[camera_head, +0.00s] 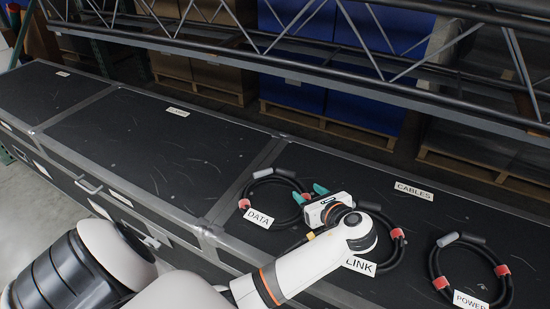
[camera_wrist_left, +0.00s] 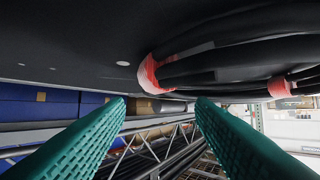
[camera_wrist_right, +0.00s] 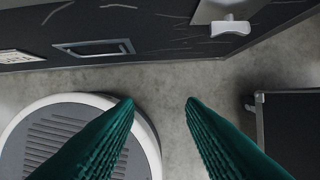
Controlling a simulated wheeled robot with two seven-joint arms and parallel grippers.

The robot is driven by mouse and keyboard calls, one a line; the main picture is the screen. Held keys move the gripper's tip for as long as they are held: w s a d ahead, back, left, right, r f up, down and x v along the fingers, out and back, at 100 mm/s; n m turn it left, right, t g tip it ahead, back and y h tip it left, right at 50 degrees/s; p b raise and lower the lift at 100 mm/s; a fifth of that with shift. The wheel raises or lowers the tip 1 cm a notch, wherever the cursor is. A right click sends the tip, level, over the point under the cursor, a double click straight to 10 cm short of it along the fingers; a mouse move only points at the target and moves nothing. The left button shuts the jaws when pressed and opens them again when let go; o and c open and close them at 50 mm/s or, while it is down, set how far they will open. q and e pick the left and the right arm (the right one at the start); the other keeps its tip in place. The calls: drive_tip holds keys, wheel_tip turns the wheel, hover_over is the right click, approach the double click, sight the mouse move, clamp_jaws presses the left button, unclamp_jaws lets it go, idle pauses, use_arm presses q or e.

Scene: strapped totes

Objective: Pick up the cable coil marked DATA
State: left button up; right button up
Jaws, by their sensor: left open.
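The DATA coil (camera_head: 249,188) is a black cable ring with red bands and a white DATA tag (camera_head: 258,218), lying on the black case top. My left gripper (camera_head: 310,193) is open, its teal fingertips at the right side of this coil; contact cannot be told. It hides part of the LINK coil (camera_head: 399,248), whose tag shows below my arm. In the left wrist view, a black coil with red bands (camera_wrist_left: 215,63) is close above the open fingers (camera_wrist_left: 160,100), with nothing between the tips. My right gripper (camera_wrist_right: 160,102) is open and empty above the floor.
The POWER coil (camera_head: 434,265) lies at the right on the same case top. A CABLES label (camera_head: 413,191) is behind the coils. The case tops at the left (camera_head: 150,140) are bare. A metal truss (camera_head: 300,65) runs behind, above pallets.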

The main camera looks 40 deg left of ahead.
sight(300, 185)
use_arm(q)
drive_tip(key=b+x, duration=0.1)
drive_tip(key=x, duration=0.3)
drive_tip(key=shift+w+d+f+b, duration=0.1)
drive_tip(key=shift+d+b, duration=0.05)
drive_tip(key=shift+b, duration=0.15)
drive_tip(key=shift+w+a+f, duration=0.1)
drive_tip(key=shift+w+a, duration=0.1)
drive_tip(key=shift+a, duration=0.25)
clamp_jaws()
use_arm(e)
drive_tip(key=v, duration=0.5)
drive_tip(key=shift+d+r, duration=0.1)
drive_tip(key=shift+r, duration=0.25)
